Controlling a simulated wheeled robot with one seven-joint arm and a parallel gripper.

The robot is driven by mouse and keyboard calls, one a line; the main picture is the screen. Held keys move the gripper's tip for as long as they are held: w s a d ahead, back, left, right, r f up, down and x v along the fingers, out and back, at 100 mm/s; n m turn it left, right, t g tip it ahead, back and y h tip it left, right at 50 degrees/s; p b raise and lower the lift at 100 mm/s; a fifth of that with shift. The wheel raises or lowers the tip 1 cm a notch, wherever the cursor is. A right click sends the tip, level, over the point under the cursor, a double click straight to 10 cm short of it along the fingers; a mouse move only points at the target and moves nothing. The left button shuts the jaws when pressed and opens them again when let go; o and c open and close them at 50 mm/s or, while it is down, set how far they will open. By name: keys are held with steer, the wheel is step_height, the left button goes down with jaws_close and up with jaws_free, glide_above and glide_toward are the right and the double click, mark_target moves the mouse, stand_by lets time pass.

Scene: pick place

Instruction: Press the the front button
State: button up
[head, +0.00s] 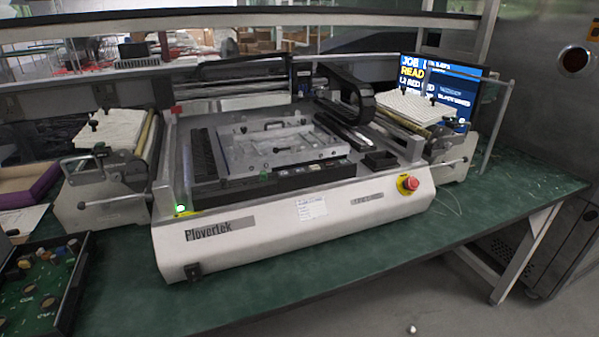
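A white machine (300,225) with a "Plovertek" label stands on a green bench. On its front left corner is a small lit green button (181,209). On its front right is a red mushroom button (407,184) on a yellow base. Nothing touches either button. I cannot tell from the picture which of the two is called the front button. My gripper is not in view.
The green bench top (480,220) is clear in front of and right of the machine. A black-rimmed tray (72,290) with small parts is at the lower left. Feeder units (105,200) flank the machine. A monitor (450,92) stands behind right.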

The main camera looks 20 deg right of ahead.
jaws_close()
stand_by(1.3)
